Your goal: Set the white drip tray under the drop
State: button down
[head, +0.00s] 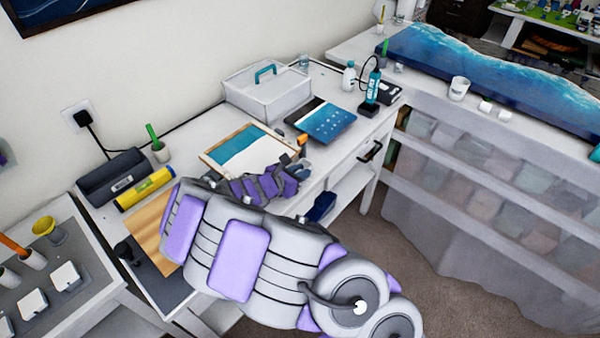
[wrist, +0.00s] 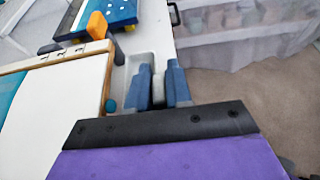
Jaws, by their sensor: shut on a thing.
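The white drip tray (wrist: 122,76) shows in the wrist view on the white worktop, between the framed panel and the table's front edge. My gripper (wrist: 160,72) has its blue fingers on either side of a pale part of it and is shut on it. In the head view my gripper (head: 301,168) is at the worktop's front edge, beside the framed white and teal panel (head: 217,153); the tray is mostly hidden there by my arm. I cannot make out a falling drop in either view.
An orange-handled tool (wrist: 97,25) stands close behind the tray, near a blue panel (head: 325,122). A white box with a teal handle (head: 262,103) stands at the back. Open floor (head: 385,235) lies before the table.

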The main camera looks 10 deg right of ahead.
jog(key=shift+a+f, duration=0.3)
jog(key=shift+a, duration=0.2)
jog(key=shift+d+f, duration=0.3)
jog(key=shift+d, duration=0.25)
jog(key=c, duration=1.4)
grip_release()
jog(key=o, duration=0.3)
jog(key=shift+a, duration=0.2)
jog(key=shift+o, duration=0.3)
jog(key=shift+a, duration=0.2)
jog(key=shift+d+r, duration=0.1)
jog(key=shift+r, duration=0.05)
jog(key=r+p+v, duration=0.1)
jog(key=p+v, duration=0.2)
jog(key=v, duration=0.9)
jog(key=s+d+r+m+g+y, duration=0.1)
jog(key=s+d+r+m+g, duration=0.35)
jog(key=s+d+m, duration=0.4)
jog(key=s+d+r+m+g+y, duration=0.1)
jog(key=s+d+r+m+g, duration=0.3)
jog(key=s+d+r+m, duration=0.4)
jog(key=s+a+m+y, duration=0.3)
jog(key=s+m+y, duration=0.1)
jog(key=s, duration=0.5)
jog(key=s+a+m+g+y, duration=0.1)
jog(key=s+a+m+y, duration=0.3)
jog(key=s, duration=0.6)
jog(key=shift+a+m+y, duration=0.25)
jog(key=shift+m+y, duration=0.1)
jog(key=shift+y, duration=0.05)
